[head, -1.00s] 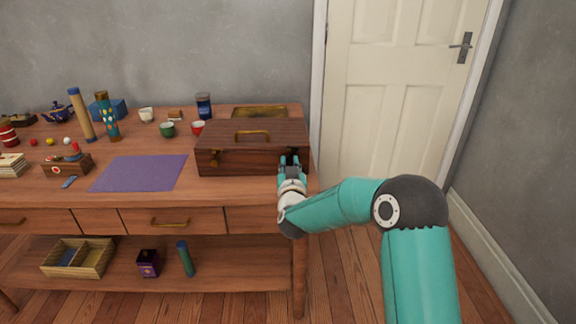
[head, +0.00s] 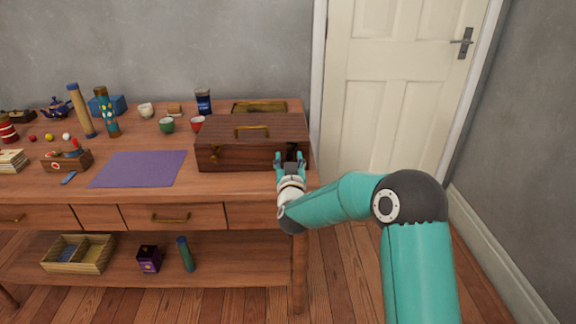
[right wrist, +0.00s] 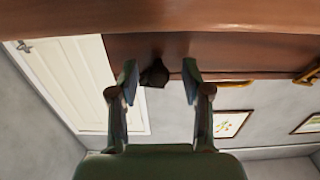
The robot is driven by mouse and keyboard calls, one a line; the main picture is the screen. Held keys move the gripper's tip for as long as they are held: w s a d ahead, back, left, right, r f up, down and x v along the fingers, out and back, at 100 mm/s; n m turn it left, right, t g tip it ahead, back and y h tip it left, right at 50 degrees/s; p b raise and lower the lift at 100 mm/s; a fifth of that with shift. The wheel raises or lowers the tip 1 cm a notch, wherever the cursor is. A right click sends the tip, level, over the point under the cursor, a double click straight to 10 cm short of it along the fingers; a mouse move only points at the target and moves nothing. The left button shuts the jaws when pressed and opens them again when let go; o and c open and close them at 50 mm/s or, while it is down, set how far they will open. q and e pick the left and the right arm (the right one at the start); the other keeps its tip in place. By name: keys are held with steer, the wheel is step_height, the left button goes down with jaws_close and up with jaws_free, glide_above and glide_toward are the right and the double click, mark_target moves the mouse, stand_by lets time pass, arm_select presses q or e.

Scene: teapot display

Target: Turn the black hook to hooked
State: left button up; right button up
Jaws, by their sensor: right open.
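A dark wooden case (head: 240,158) with a brass handle stands on the table at the right end, its lid down. My right gripper (head: 290,160) is at the right part of the case's front, fingers spread and empty. In the right wrist view, a small dark piece (right wrist: 155,74), seemingly the black hook, sits on the case front between the open fingers (right wrist: 160,82), nearer the left-hand one. Whether it is hooked cannot be told. In the head view the gripper hides this spot. My left gripper is not in view.
A purple mat (head: 138,169) lies to the left, with cups, a red one (head: 197,123) and a green one (head: 167,125), behind. A blue jar (head: 204,102) stands behind the case. The table's front edge is close below my gripper.

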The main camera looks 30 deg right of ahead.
steer(key=v, duration=1.2)
steer(key=shift+w+f, duration=0.1)
steer(key=s+a+f+n+g+y, duration=0.1)
steer(key=s+a+f+g+y, duration=0.2)
steer(key=f, duration=0.7)
steer(key=s+a+f+n+g+y, duration=0.1)
steer(key=s+a+f+n+y, duration=0.1)
steer(key=a+f, duration=0.6)
steer(key=s+a+f+n+g+y, duration=0.1)
steer(key=s+a+f+g+y, duration=0.15)
steer(key=f, duration=0.95)
steer(key=s+a+f+g+y, duration=0.45)
steer(key=s+a+f, duration=0.2)
steer(key=s, duration=0.45)
steer(key=s+a+f+g+y, duration=0.1)
steer(key=s+a+g, duration=0.25)
steer(key=s, duration=0.45)
step_height(320, 180, up, 22)
steer(key=p, duration=2.2)
steer(key=shift+f, duration=0.25)
